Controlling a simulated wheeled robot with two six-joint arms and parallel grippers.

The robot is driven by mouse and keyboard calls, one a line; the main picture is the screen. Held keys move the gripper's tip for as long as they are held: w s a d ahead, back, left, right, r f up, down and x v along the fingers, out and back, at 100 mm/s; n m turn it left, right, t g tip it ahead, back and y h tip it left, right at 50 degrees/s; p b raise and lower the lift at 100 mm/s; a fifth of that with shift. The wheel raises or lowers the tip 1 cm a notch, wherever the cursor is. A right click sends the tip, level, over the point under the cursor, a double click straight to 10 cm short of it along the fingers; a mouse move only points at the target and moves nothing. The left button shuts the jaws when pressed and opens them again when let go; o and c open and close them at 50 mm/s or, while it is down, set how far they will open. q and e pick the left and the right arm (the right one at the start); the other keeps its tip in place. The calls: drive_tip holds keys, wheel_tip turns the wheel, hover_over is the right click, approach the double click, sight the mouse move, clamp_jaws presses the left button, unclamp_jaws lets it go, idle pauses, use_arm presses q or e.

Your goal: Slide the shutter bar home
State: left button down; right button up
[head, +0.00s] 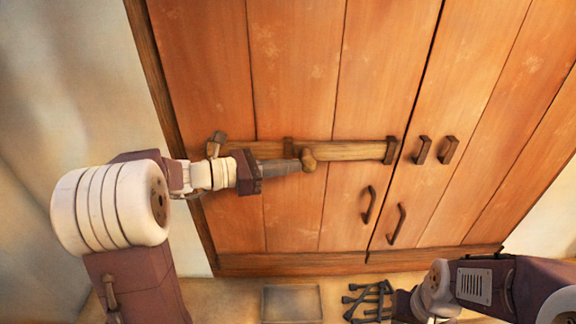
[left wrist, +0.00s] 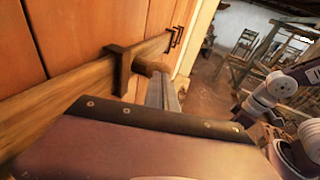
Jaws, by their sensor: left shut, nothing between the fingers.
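The shutter bar (head: 348,151) is a long wooden bar lying level across the left shutter leaf, held by dark brackets. Its right end lies by the bracket (head: 390,150) just left of the seam. A round wooden knob (head: 308,160) stands out from the bar; it also shows in the left wrist view (left wrist: 150,68). My left gripper (head: 297,166) is shut and empty, its fingertips at the knob's left side; I cannot tell whether they touch. Two empty brackets (head: 422,150) (head: 448,150) sit on the right leaf. My right arm is at lower right; its fingers are unclear.
Two dark pull handles (head: 369,204) (head: 397,224) stand out below the bar, either side of the seam. Several dark rods (head: 368,300) show at the bottom, near my right arm. In the left wrist view, wooden frames (left wrist: 265,65) stand in the room beyond.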

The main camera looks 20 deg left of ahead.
use_arm(q)
drive_tip(key=w+d+b, duration=0.1)
drive_tip(key=w+d, duration=0.1)
drive_tip(key=d, duration=0.6)
drive_tip(key=w+d+b, duration=0.2)
drive_tip(key=d, duration=0.6)
drive_tip(key=shift+w+d, duration=0.3)
drive_tip(key=shift+r, duration=0.1)
